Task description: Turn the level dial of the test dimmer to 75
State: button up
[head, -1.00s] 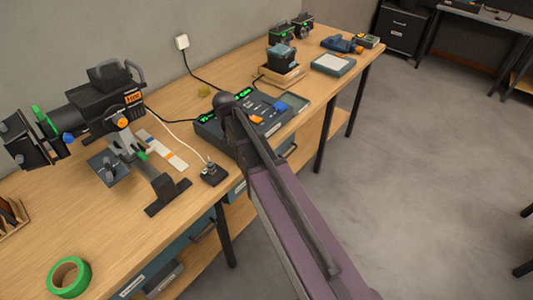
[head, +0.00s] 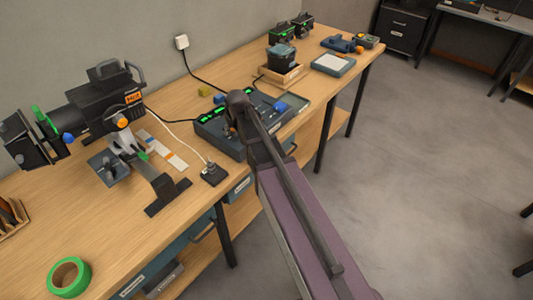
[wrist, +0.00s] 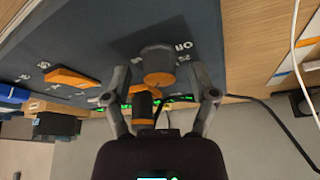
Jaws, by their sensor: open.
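The test dimmer (head: 222,143) is a dark blue-grey console with green displays, lying on the wooden bench in the head view. Its panel (wrist: 75,35) fills the upper part of the wrist view. A grey round dial with an orange face (wrist: 157,62) stands on the panel, with white marks beside it. My gripper (wrist: 159,72) is open, with one finger on each side of the dial. I cannot tell whether either finger touches it. The dial's setting is not readable. In the head view my arm hides the gripper and part of the console.
An orange slider cap (wrist: 72,76) and a dark knob with an orange base (wrist: 143,103) are near the gripper. A lamp (head: 105,105) stands left on the bench, near a small black box (head: 214,175) with a white cable. A green tape roll (head: 68,277) lies at the front.

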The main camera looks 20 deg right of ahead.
jog(key=shift+n+g+y, duration=0.35)
jog(key=shift+n+y, duration=0.25)
jog(key=shift+n, duration=1.1)
jog(key=shift+n+g+y, duration=0.35)
jog(key=shift+n+y, duration=0.25)
jog(key=shift+n, duration=1.1)
jog(key=n+g, duration=0.1)
jog(key=n, duration=0.2)
jog(key=n+g+y, duration=0.1)
jog(key=n, duration=0.3)
jog(key=shift+w, duration=0.1)
jog(key=shift+d+r+p, duration=0.15)
jog(key=shift+r+p, duration=0.55)
jog(key=p+v, duration=1.2)
jog(key=v, duration=0.1)
jog(key=s+f+m+h+b, duration=0.2)
jog(key=s+f+m, duration=0.1)
jog(key=s+m, duration=0.5)
jog(key=s+d+f+m+g+h+b, duration=0.1)
jog(key=s+f+m+h+b, duration=0.1)
jog(key=s+m, duration=0.6)
jog(key=shift+s+f, duration=0.4)
jog(key=shift+s, duration=2.05)
jog(key=shift+d, duration=0.1)
